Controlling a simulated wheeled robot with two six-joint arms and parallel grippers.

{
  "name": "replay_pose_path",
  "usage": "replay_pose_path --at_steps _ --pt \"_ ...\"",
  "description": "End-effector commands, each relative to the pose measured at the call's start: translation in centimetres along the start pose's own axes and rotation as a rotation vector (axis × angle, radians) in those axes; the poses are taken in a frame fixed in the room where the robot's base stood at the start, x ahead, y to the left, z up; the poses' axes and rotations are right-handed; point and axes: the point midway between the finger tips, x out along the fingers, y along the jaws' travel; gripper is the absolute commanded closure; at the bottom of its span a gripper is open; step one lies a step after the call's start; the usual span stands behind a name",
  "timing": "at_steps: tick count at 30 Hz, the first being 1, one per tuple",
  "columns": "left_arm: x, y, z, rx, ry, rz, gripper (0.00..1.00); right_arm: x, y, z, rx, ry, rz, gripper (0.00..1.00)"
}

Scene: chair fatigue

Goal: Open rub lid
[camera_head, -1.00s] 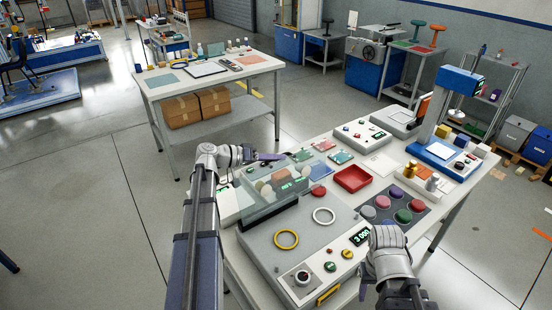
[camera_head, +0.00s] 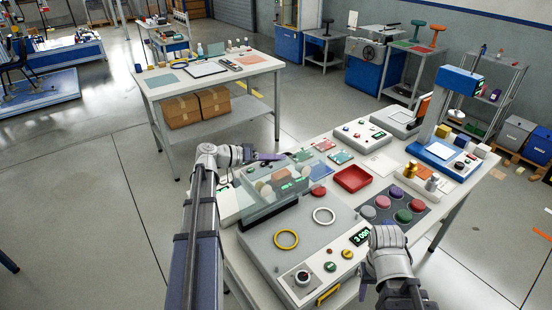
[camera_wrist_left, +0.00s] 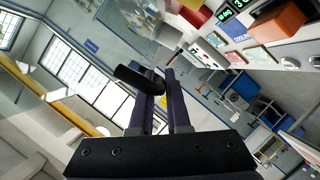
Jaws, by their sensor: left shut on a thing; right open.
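The rub tester is a grey machine (camera_head: 300,236) on the near table, with a yellow ring (camera_head: 286,239) and a white ring (camera_head: 324,216) on top. Its clear lid (camera_head: 262,203) stands raised at the back left of the machine. My left gripper (camera_head: 270,157) is at the lid's upper edge. In the left wrist view my left gripper (camera_wrist_left: 158,78) is shut on a black handle piece (camera_wrist_left: 136,78). My right gripper (camera_head: 384,235) is open and empty by the machine's front right corner; its fingers are hard to make out.
A red tray (camera_head: 352,179) and a dark pad with several coloured discs (camera_head: 400,208) lie right of the machine. A blue press (camera_head: 458,82) stands at the table's right end. Another table (camera_head: 207,74) stands behind, with floor between.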

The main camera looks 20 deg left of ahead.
Motion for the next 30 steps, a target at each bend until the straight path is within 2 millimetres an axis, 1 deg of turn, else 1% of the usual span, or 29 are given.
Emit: replay_pose_path --at_steps 5,8,10,13,17,26,27,30 --pt "0.0 0.2 0.1 0.007 -0.001 -0.003 1.00 -0.2 0.0 0.0 0.000 0.000 0.000 0.50" --pt "0.1 2.0 0.6 0.069 -0.002 -0.028 1.00 -1.4 0.1 0.1 0.000 0.000 0.000 0.50" --pt "0.2 3.5 1.3 0.143 -0.003 -0.058 1.00 -2.3 0.2 0.1 0.000 0.000 0.000 0.50" --pt "0.7 4.7 2.4 0.223 -0.004 -0.091 1.00 -2.7 0.3 0.2 0.000 0.000 0.000 0.50" --pt "1.1 5.3 3.0 0.227 -0.002 -0.093 1.00 -2.6 0.2 0.1 0.000 0.000 0.000 0.50" --pt "1.2 5.3 3.0 0.225 -0.001 -0.094 1.00 -2.6 0.2 0.1 0.000 0.000 0.000 0.50" --pt "1.2 5.3 3.0 0.225 -0.001 -0.094 0.82 -2.6 0.2 0.1 0.000 0.000 0.000 0.50" --pt "1.2 5.3 3.0 0.224 -0.001 -0.093 0.73 -2.6 0.2 0.1 0.000 0.000 0.000 0.50"
